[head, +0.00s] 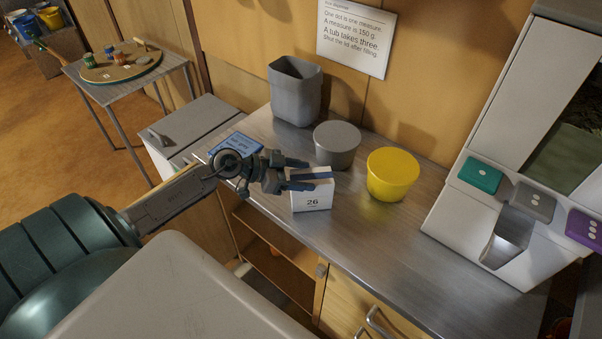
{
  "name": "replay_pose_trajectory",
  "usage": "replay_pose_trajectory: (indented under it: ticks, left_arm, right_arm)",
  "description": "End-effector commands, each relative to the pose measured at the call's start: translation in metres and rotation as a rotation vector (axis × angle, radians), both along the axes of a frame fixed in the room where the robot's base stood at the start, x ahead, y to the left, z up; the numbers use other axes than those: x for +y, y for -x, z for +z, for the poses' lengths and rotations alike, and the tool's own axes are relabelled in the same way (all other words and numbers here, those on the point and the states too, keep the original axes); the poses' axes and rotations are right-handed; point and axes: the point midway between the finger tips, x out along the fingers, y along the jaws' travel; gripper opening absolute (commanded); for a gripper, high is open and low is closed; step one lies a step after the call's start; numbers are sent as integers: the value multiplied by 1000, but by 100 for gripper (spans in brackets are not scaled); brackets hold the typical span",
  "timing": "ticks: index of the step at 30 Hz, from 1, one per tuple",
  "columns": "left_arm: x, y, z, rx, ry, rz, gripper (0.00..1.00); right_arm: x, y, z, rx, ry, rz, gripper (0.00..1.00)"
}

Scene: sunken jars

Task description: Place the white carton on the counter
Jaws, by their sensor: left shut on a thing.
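The white carton (311,199), marked "26", is in the head view near the front edge of the metal counter (385,235). My left gripper (318,171) is shut on the upper part of the carton, its dark fingers lying across the top. The carton looks upright. I cannot tell whether its bottom touches the counter or is held slightly above it. The fingers hide part of the carton's top. My right gripper is not in view.
A grey tub (337,146) and a yellow tub (393,175) stand behind the carton. A tall grey bin (295,92) is at the back. A dispenser (480,215) with coloured buttons stands at right. Bare counter lies between carton and dispenser. A lidded white box (197,122) adjoins at left.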

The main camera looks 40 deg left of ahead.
Motion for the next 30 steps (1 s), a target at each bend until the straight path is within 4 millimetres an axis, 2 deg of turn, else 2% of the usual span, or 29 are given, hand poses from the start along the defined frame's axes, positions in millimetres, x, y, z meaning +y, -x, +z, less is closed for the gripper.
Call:
replay_pose_trajectory:
  ticks: [8,9,12,23,30]
  left_arm:
    - [0,0,-2,-1,0,0,0]
    - [0,0,-3,-1,-1,0,61]
    - [0,0,-3,-1,-1,-1,80]
    - [0,0,0,-1,-1,-1,80]
    - [13,14,6,1,-7,-3,80]
  right_arm:
    - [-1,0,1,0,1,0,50]
    - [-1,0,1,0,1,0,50]
    - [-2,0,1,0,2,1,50]
    - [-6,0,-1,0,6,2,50]
    - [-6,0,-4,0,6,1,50]
